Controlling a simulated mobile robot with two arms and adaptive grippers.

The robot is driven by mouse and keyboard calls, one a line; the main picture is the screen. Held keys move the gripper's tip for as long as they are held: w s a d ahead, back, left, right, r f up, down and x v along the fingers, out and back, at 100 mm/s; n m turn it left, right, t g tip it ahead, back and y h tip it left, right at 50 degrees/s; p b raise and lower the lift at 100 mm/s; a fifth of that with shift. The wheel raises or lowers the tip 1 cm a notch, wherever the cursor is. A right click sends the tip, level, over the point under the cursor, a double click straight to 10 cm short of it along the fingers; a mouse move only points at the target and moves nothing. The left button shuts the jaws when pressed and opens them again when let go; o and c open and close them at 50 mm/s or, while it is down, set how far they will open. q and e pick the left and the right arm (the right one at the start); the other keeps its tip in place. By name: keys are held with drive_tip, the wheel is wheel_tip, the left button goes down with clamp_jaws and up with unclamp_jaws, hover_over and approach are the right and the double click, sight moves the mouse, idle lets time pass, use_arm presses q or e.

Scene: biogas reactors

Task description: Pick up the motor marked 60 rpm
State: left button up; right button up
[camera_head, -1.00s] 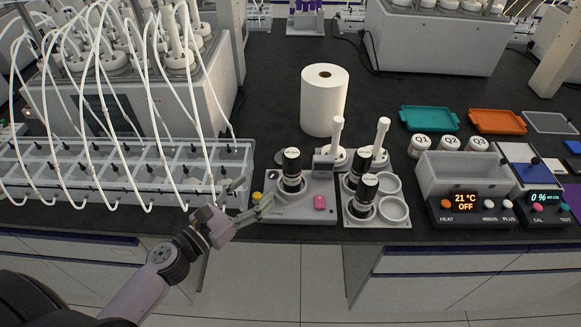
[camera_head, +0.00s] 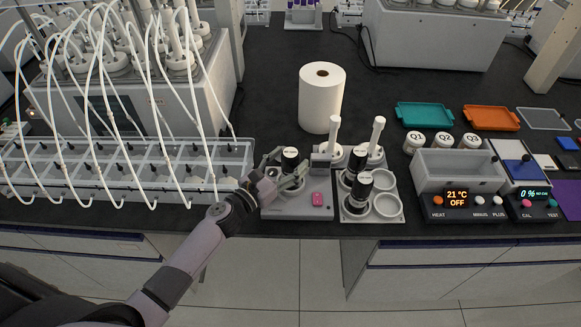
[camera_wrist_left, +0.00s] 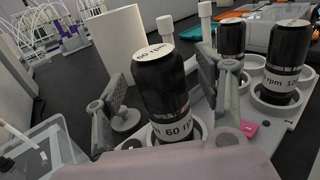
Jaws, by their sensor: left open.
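The motor marked 60 rpm (camera_wrist_left: 163,92) is a black cylinder with white labels. It stands upright in a grey base unit (camera_head: 298,207). In the head view the motor (camera_head: 290,160) shows just beyond my left gripper (camera_head: 284,170). In the left wrist view my left gripper (camera_wrist_left: 170,105) is open, with one finger on each side of the motor. I cannot tell whether either finger touches it. Two other black motors stand in the holder to the right; one (camera_wrist_left: 287,58) has a partly readable label starting "rpm 12". My right gripper is not in view.
A white paper roll (camera_head: 321,98) stands behind the base unit. A holder (camera_head: 388,206) with round cups is to the right. White-capped upright pieces (camera_head: 333,138) stand close by. A clear divided tray (camera_head: 120,172) with tubes is at left.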

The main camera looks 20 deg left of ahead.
use_arm(q)
drive_tip(key=shift+w+d, duration=0.25)
drive_tip(key=shift+w, duration=0.35)
drive_tip(key=shift+s, duration=0.1)
drive_tip(key=shift+c, duration=0.5)
drive_tip(key=shift+r, duration=0.1)
clamp_jaws()
